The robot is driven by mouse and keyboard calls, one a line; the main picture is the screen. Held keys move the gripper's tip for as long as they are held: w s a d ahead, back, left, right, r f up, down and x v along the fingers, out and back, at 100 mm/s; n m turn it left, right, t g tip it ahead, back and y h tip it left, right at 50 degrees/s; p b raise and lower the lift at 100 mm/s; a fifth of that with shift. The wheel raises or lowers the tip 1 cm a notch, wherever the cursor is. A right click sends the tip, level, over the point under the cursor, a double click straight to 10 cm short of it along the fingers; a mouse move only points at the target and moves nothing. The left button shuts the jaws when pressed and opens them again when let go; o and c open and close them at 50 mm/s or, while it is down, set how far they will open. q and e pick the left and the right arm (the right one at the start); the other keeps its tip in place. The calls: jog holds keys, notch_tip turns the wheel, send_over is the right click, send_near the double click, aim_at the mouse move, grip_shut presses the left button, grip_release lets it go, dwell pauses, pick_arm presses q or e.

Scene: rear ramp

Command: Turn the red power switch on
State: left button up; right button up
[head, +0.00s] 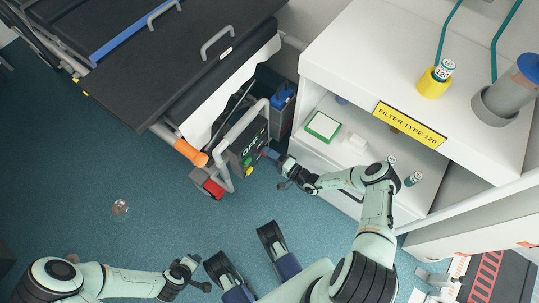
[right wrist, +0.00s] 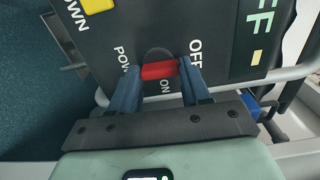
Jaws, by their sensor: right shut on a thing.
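The red power switch (right wrist: 160,69) is a short red bar on a dark round base. In the right wrist view it lies between the two blue fingers of my right gripper (right wrist: 160,80), which is shut on it. "OFF" is printed beside the right finger, "ON" just below the bar, and "POWER" beside the left finger. The dark control panel (head: 247,150) shows a large "OFF" on its display. In the head view my right gripper (head: 271,154) is at the panel's right side. My left gripper (head: 192,268) is low at the left, away from the panel; its fingers are unclear.
A black ramp (head: 150,60) with grey handles stands above the panel. A grey tube frame (head: 226,140) with an orange grip (head: 190,152) surrounds the panel's left side. A white shelf (head: 345,60) holding canisters stands to the right. The blue floor at left is mostly clear.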

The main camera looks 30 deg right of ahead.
pick_arm(q)
jog(key=shift+w+d+r+p, duration=0.15)
jog(key=shift+r+p, duration=0.05)
jog(key=shift+r, duration=0.15)
jog(key=shift+w+d+r+p, duration=0.1)
jog(key=shift+w+r+p, duration=0.1)
jog(key=shift+r, duration=0.15)
pick_arm(e)
jog(key=m, duration=1.7)
jog(key=shift+d+f+m, duration=0.1)
jog(key=shift+m, duration=0.2)
jog(key=o, duration=1.1)
jog(key=shift+c, duration=0.2)
jog(key=shift+s, duration=0.1)
pick_arm(q)
jog(key=shift+g+h, duration=0.3)
jog(key=shift+g, duration=0.1)
jog(key=s, duration=0.1)
jog(key=s+d+r+p, duration=0.1)
jog(key=s+r+p, duration=0.1)
jog(key=shift+s+d+r, duration=0.15)
jog(key=shift+s+d, duration=0.15)
jog(key=shift+d, duration=0.1)
pick_arm(e)
jog(key=v, duration=1.1)
jog(key=shift+s+d, duration=0.2)
jog(key=shift+s, duration=0.15)
